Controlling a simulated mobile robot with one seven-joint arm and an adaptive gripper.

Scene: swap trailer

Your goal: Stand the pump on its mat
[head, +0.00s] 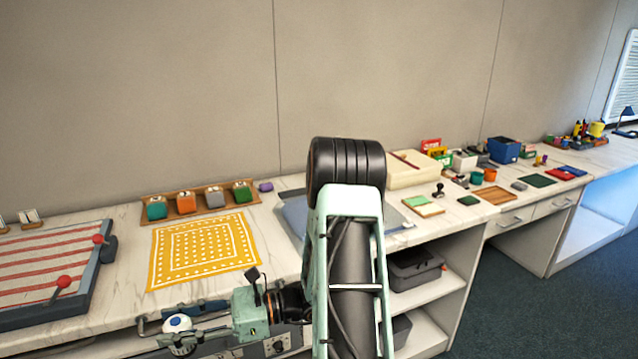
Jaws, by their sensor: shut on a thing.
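My gripper (172,327) is at the bottom left, pointing left, low in front of the counter's front edge. It is shut on a small rounded thing, white with a blue top, which I take to be the pump (178,322). Its lower part is hidden, so I cannot tell its full shape. A yellow mat with a white pattern (203,249) lies flat on the counter, beyond and above the gripper in the picture. Nothing stands on it. The gripper and the held thing are apart from it.
A wooden rack (187,217) with several coloured boxes stands behind the yellow mat. A striped board with red knobs (48,270) is at left. My arm hides part of a blue-grey item (295,213). Boxes, trays and a dark green mat (537,181) are farther right.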

